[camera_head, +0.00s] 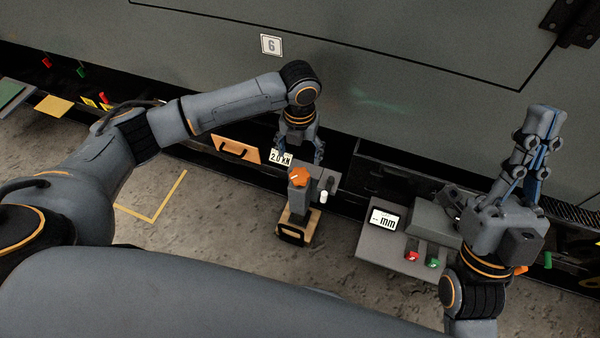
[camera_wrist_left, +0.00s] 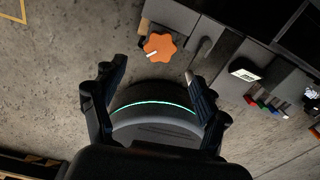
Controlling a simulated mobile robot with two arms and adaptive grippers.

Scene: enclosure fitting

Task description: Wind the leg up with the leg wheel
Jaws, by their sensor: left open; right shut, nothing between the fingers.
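The orange lobed leg wheel (camera_head: 299,177) sits on top of a short grey leg (camera_head: 298,200) with a wooden foot (camera_head: 311,228) at its base. In the left wrist view the wheel (camera_wrist_left: 160,47) shows a pale mark on one side and lies just beyond the fingertips. My left gripper (camera_head: 299,155) points down behind the wheel in the head view. Its fingers are open, empty and apart from the wheel. My right gripper (camera_head: 540,125) is shut and empty, raised at the right, away from the leg.
A grey console (camera_head: 390,257) with an "mm" display (camera_head: 384,219) and red and green buttons stands right of the leg. A "2.0 kN" label (camera_head: 281,157) is behind the wheel. The large grey enclosure (camera_head: 400,60) fills the back. Concrete floor (camera_head: 220,215) lies open to the left.

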